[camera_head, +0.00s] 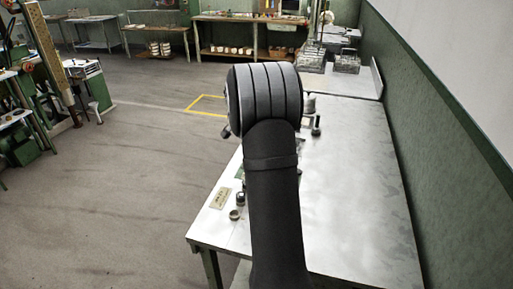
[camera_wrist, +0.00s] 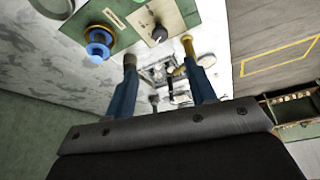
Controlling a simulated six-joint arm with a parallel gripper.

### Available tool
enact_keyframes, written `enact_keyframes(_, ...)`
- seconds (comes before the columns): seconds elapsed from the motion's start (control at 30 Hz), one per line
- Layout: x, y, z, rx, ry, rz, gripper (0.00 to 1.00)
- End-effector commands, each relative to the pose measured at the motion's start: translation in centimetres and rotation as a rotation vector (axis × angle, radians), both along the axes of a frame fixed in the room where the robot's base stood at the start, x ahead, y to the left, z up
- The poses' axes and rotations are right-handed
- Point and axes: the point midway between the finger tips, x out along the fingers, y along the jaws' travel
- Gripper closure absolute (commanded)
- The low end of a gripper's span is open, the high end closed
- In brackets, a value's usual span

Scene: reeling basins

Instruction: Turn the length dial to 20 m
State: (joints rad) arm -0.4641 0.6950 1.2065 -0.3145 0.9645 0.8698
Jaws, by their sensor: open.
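In the wrist view, a small dark round knob (camera_wrist: 159,34) that looks like the length dial sits on a pale plate with a green edge (camera_wrist: 176,22). Its marks are too small to read. My gripper (camera_wrist: 158,51) is open, with one blue finger on each side of the picture's middle. The knob shows between and slightly beyond the fingertips, and nothing is held. I cannot tell how far the tips are from it. In the head view my arm hides the gripper and the dial.
A blue round part on a yellow base (camera_wrist: 99,43) stands on a green plate left of the knob. The metal table (camera_head: 355,200) is mostly bare at right. A small label plate (camera_head: 220,198) and a small round cup (camera_head: 235,214) lie near its left edge. A green wall (camera_head: 440,150) borders the right.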

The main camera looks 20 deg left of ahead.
Motion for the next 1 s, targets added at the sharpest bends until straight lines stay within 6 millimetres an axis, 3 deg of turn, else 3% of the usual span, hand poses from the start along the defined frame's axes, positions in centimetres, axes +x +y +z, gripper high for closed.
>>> enact_keyframes(0.2, -1.4, 0.4, 3.5, 0.002, -0.001, 0.001, 0.49)
enact_keyframes(0.4, -1.8, 0.5, 4.5, 0.000, 0.001, 0.000, 0.49)
enact_keyframes(0.77, -1.8, 0.5, 4.3, 0.000, 0.001, 0.000, 0.49)
enact_keyframes(1.0, -0.7, 0.2, 1.7, -0.002, 0.004, -0.001, 0.49)
